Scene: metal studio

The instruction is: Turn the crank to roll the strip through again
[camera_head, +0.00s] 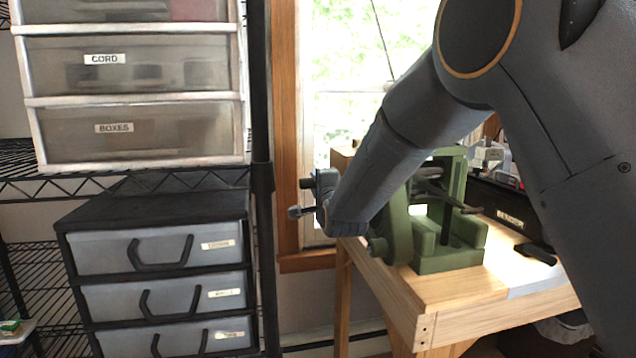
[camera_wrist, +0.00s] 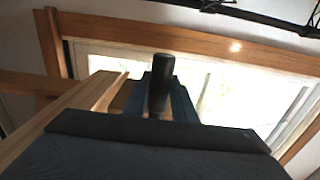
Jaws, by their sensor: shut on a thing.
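The green rolling mill (camera_head: 450,255) stands on the wooden bench in the head view, partly hidden behind my arm. My gripper (camera_head: 314,195) is out to the left of the mill, past the bench's left end. It is shut on the crank handle, a dark upright cylinder (camera_wrist: 161,85) in the wrist view, with blue-grey finger parts (camera_wrist: 183,103) beside it. The rest of the crank is mostly hidden by my arm. I cannot make out the strip for certain.
The wooden bench (camera_head: 455,292) has a dark labelled box (camera_head: 508,212) at its right. A window (camera_head: 345,100) with a wooden frame is behind. Drawer units (camera_head: 155,265) and a wire shelf (camera_head: 125,183) stand left, with a gap between them and the bench.

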